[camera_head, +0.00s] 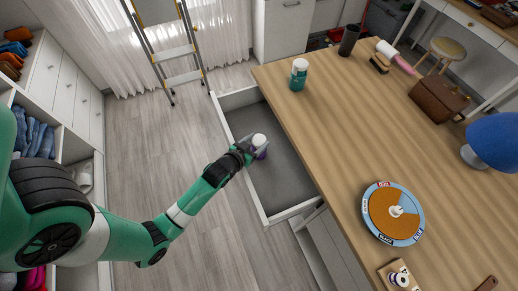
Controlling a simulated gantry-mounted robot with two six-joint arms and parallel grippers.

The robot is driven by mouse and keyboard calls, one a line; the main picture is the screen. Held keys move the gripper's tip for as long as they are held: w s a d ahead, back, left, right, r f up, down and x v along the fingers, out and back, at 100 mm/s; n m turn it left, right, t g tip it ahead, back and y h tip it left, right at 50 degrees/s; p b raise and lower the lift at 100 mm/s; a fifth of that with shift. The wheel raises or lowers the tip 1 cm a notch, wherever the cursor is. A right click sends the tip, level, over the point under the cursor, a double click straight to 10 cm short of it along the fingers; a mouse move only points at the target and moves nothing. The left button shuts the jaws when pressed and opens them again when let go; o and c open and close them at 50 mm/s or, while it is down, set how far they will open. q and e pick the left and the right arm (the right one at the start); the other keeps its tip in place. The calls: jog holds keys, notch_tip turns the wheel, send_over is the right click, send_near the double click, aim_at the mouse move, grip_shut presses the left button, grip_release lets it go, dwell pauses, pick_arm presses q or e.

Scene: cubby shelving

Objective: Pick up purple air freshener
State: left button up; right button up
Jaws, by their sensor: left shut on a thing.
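The purple air freshener (261,142) has a white top and a purple lower part. It is at my left gripper (254,149), over the open drawer (282,173) beside the table. My left gripper is shut on it, and its dark fingers hide part of it. I cannot tell whether the air freshener touches the drawer floor. My right gripper is not in view.
The wooden table (335,120) lies right of the drawer. On it stand a green-and-white container (299,75), a dark cup (349,40), a brush (379,63), a brown box (437,98) and a round colour dial (393,213). A stepladder (178,52) stands behind. The floor at left is clear.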

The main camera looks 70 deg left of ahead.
pick_arm(q)
grip_shut()
